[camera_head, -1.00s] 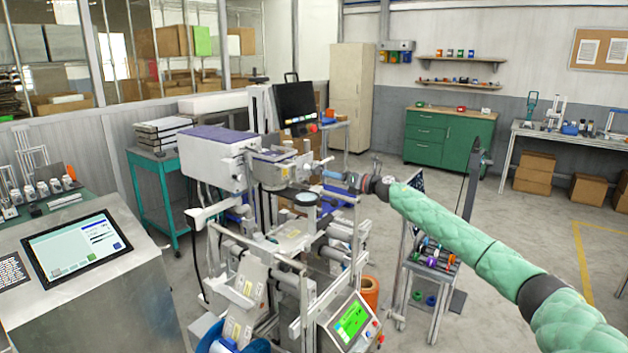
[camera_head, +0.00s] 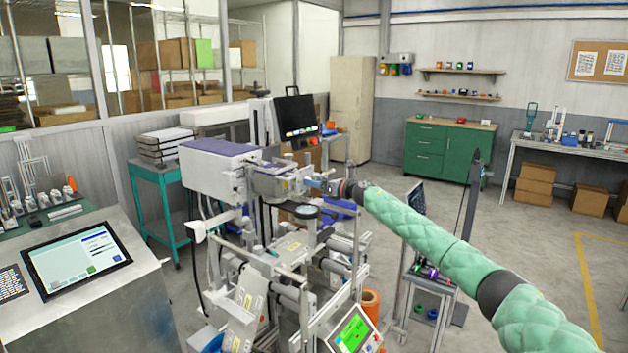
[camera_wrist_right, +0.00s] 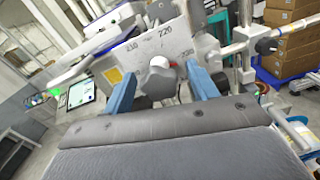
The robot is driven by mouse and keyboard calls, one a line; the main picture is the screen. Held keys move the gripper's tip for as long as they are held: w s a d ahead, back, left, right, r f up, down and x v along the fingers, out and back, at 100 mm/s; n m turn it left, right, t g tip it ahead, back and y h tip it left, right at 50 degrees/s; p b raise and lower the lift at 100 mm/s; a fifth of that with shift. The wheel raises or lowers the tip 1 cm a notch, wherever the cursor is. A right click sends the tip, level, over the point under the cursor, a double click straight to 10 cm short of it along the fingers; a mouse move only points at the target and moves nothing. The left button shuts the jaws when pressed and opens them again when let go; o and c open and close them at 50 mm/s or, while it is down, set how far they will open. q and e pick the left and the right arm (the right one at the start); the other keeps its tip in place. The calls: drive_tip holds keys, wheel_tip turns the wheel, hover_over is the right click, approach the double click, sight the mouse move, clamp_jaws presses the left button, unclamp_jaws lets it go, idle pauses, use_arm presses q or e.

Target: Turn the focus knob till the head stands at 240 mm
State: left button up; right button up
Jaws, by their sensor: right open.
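The head of the machine, a white and purple-topped box (camera_head: 215,160) with a grey front part (camera_head: 272,184), stands left of centre in the head view. My right gripper (camera_head: 314,185) reaches it from the right. In the right wrist view a light plate (camera_wrist_right: 175,45) carries marks that look like 210, 220 and 230. A round knob with a pale cap and a red spot (camera_wrist_right: 160,65) sits in front of it. The two blue fingers of my right gripper (camera_wrist_right: 160,82) are open, one on each side of the knob; contact is not visible. My left gripper is out of view.
A touch screen (camera_head: 78,262) stands on a metal console at the left. A small green display (camera_head: 353,332) sits at the machine's lower front. A teal cart (camera_head: 160,176) stands behind left. Open floor lies at right.

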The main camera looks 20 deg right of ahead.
drive_tip(key=shift+w+a, duration=0.45)
drive_tip(key=shift+w, duration=0.15)
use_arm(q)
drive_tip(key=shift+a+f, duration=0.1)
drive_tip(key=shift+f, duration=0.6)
use_arm(e)
drive_tip(key=c, duration=1)
